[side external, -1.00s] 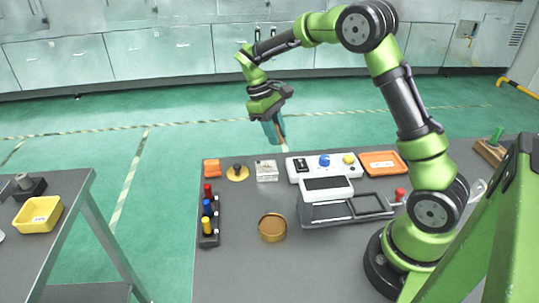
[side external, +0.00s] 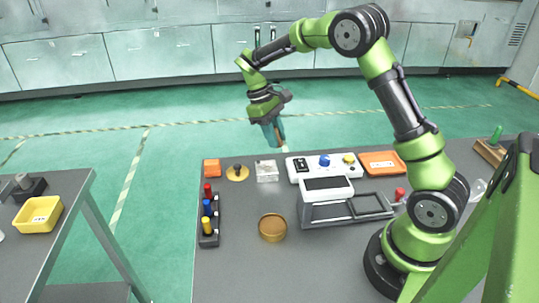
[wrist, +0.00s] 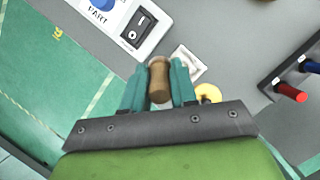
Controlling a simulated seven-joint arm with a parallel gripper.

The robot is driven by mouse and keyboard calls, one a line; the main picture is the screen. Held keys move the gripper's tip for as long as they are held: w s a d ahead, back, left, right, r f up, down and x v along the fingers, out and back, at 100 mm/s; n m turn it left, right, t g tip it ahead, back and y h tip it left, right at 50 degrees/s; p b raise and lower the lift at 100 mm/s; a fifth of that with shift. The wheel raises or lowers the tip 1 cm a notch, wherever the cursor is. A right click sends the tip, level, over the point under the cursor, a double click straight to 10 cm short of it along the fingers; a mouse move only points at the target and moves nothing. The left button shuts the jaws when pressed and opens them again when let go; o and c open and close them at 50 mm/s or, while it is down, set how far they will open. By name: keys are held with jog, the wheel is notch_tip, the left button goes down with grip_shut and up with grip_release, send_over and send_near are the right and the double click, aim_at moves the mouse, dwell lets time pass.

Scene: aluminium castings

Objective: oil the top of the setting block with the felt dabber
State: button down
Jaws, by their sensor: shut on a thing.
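My gripper (side external: 273,134) is shut on the felt dabber, with teal fingers on either side of it. In the wrist view the dabber (wrist: 159,82) is a brown wooden handle between the fingertips (wrist: 158,88). In the side view its pale tip (side external: 284,149) points down, above the far edge of the table. The setting block (side external: 266,171) appears to be the small silvery-white block near that edge. It shows in the wrist view (wrist: 190,62), partly hidden by a finger. The dabber is above the block's level and apart from it in the side view.
A control box (side external: 325,166) with a blue knob stands right of the block. A yellow disc (side external: 237,173) with a black knob and an orange block (side external: 212,168) lie left. A rack (side external: 209,240) of coloured handles, a round brown dish (side external: 272,228) and a grey device (side external: 345,212) stand nearer.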

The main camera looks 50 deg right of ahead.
aim_at(275, 166)
jog(key=shift+f, duration=2)
jog(key=shift+w+a+f, duration=0.25)
jog(key=shift+f, duration=0.3)
jog(key=shift+w+a+f, duration=0.2)
jog(key=shift+w+f, duration=0.05)
jog(key=shift+f, duration=0.3)
jog(key=shift+w+a+f, duration=0.1)
jog(key=shift+w+a, duration=1.75)
jog(key=shift+a, duration=0.05)
jog(key=shift+s+d, duration=2)
jog(key=shift+d, duration=0.05)
jog(key=shift+s+d, duration=0.25)
jog(key=shift+s, duration=0.25)
jog(key=shift+a, duration=0.6)
jog(key=shift+w+a+f, duration=0.1)
jog(key=shift+w+a, duration=0.7)
jog(key=shift+w, duration=0.05)
jog(key=shift+w+a+r, duration=0.3)
jog(key=shift+w+a, duration=0.5)
jog(key=shift+a, duration=0.05)
jog(key=shift+w+a+f, duration=0.15)
jog(key=shift+w+a, duration=0.4)
jog(key=shift+s+d+f, duration=0.1)
jog(key=shift+s+d, duration=1.55)
jog(key=shift+d, duration=0.05)
jog(key=shift+s+d, duration=0.8)
jog(key=shift+r, duration=4.15)
